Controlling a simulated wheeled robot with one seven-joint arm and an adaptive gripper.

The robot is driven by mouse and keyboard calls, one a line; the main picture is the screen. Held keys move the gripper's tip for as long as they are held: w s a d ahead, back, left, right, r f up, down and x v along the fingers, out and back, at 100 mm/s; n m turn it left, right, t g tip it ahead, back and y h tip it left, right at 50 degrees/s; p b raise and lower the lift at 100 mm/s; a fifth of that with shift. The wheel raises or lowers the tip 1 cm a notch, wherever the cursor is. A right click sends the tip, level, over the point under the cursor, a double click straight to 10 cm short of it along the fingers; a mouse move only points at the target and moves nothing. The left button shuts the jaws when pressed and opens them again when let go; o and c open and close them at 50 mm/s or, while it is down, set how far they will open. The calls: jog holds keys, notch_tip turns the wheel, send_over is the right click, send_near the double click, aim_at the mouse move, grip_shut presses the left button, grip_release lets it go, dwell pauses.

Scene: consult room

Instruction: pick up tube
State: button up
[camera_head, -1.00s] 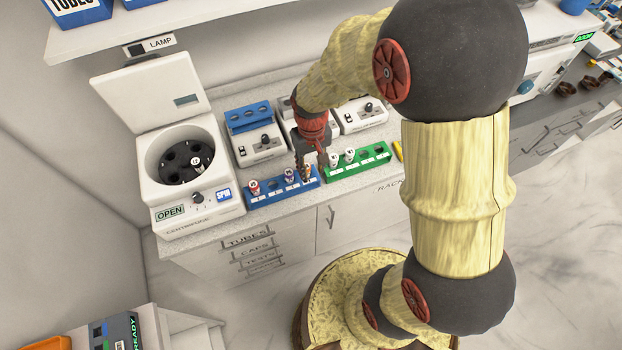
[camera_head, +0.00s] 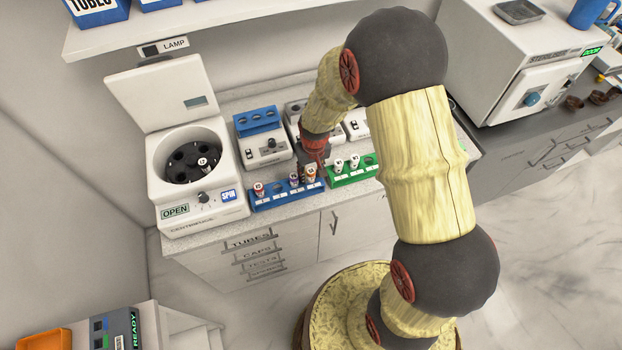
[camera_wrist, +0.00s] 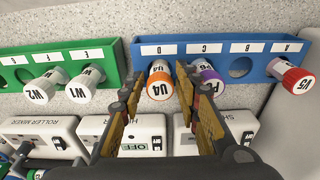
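The blue rack (camera_head: 288,203) holds several capped tubes, and its near side faces the counter front. In the wrist view, the orange-capped tube U4 (camera_wrist: 160,84) stands in it between my open fingers. My gripper (camera_wrist: 160,85) shows no clear contact with that tube. The red-capped tube U5 (camera_wrist: 293,79) is at the rack's far right. In the head view, my gripper (camera_head: 319,161) is partly hidden beside the orange-capped tube (camera_head: 310,172).
The green rack (camera_head: 353,178) with white-capped tubes W2 (camera_wrist: 43,87) and W1 (camera_wrist: 87,84) stands beside the blue rack. An open centrifuge (camera_head: 190,170) is at the left. Mixer machines (camera_head: 265,147) stand behind the racks. A shelf (camera_head: 200,25) overhangs the back.

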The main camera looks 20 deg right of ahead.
jog(key=shift+f, duration=0.1)
jog(key=shift+c, duration=1.4)
jog(key=c, duration=0.4)
jog(key=shift+c, duration=0.3)
